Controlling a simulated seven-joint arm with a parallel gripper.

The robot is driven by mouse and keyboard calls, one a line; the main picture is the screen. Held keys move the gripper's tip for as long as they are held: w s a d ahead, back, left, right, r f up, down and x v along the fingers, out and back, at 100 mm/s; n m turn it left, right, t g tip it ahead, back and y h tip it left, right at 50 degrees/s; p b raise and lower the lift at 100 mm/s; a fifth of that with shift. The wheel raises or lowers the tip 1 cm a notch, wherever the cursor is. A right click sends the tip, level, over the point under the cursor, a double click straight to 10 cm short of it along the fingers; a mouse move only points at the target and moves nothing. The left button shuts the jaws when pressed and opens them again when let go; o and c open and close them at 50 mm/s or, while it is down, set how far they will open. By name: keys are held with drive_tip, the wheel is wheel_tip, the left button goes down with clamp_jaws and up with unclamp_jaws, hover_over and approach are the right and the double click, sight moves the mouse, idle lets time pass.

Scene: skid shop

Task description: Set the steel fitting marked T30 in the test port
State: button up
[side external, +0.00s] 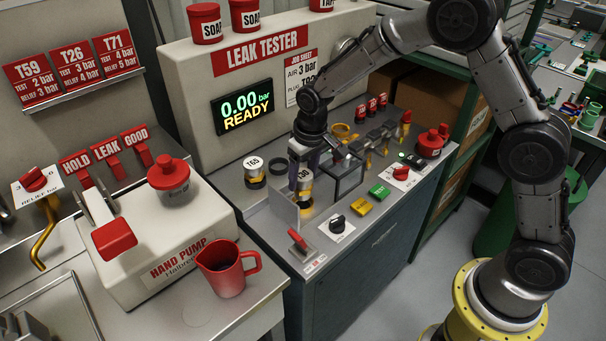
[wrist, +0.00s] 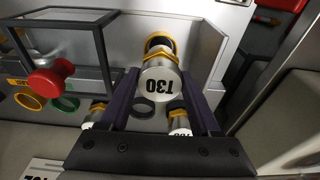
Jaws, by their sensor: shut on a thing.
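My gripper (side external: 304,168) is shut on the steel fitting marked T30 (side external: 303,187), above the front of the leak tester bench. In the wrist view my gripper (wrist: 161,92) has a dark finger on each side of the fitting's white T30 cap (wrist: 160,84). The label reads upside down there. The fitting has a steel body and a brass-coloured far end. A dark opening with an orange-yellow edge shows past that end; I cannot tell whether the fitting touches or enters it.
A fitting with a white cap (side external: 254,163) and a dark ring (side external: 277,164) stand left of my gripper. A dark-framed clear guard (side external: 348,182) is close on the right. Switches and a red-handled lever (side external: 298,240) line the front.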

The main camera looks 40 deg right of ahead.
drive_tip(key=shift+f, duration=1.9)
idle(0.9)
drive_tip(key=o, duration=1.2)
drive_tip(key=shift+c, duration=0.2)
drive_tip(key=shift+o, duration=0.3)
drive_tip(key=shift+r, duration=0.3)
drive_tip(key=shift+r, duration=0.35)
drive_tip(key=shift+r, duration=0.35)
drive_tip(key=shift+r, duration=0.35)
drive_tip(key=shift+r, duration=0.2)
